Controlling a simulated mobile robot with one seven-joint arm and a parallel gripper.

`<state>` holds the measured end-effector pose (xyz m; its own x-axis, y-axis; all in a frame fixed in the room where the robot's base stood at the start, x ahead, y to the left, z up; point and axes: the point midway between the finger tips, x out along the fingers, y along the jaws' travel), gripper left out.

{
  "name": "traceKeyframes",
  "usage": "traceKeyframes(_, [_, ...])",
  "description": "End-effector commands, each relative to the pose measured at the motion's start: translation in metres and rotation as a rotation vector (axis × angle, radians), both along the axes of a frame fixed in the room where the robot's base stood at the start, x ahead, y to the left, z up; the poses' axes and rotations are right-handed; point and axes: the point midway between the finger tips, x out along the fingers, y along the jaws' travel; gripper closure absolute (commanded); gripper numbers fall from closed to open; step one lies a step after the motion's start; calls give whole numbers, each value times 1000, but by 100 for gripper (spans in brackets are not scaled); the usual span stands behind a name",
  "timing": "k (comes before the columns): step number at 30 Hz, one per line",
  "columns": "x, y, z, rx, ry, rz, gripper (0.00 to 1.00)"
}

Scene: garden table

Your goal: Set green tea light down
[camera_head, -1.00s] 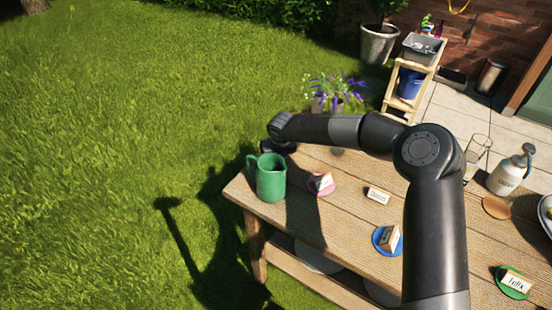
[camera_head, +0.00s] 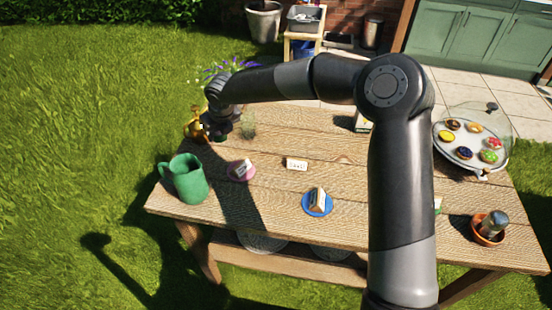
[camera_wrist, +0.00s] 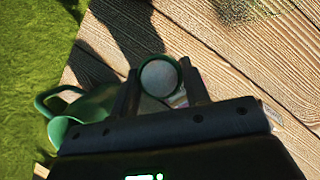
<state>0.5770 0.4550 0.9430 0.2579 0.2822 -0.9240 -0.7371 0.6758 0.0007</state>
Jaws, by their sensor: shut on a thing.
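The green tea light (camera_wrist: 160,77) shows in the wrist view as a round green rim with a pale grey top. My gripper (camera_wrist: 161,84) is shut on it, one dark finger on each side. The wooden table (camera_head: 270,135) lies below; I cannot tell how high the tea light is above it. In the head view my gripper (camera_head: 217,130) is over the table's far left edge, behind the green jug (camera_head: 188,181), and the tea light cannot be made out there. The jug also shows at the left in the wrist view (camera_wrist: 88,107).
A domed cake stand (camera_head: 462,155) is at right.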

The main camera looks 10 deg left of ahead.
Motion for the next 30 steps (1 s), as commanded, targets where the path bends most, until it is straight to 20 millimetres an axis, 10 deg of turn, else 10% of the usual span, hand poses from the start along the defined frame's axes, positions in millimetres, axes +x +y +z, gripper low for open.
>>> traceKeyframes(11, [8, -42, -8, -6, -4, -143, 80])
traceKeyframes(22, [18, -230, -27, -5, -8, -844, 80])
traceKeyframes(30, [-11, -375, -24, -3, -7, -1440, 80])
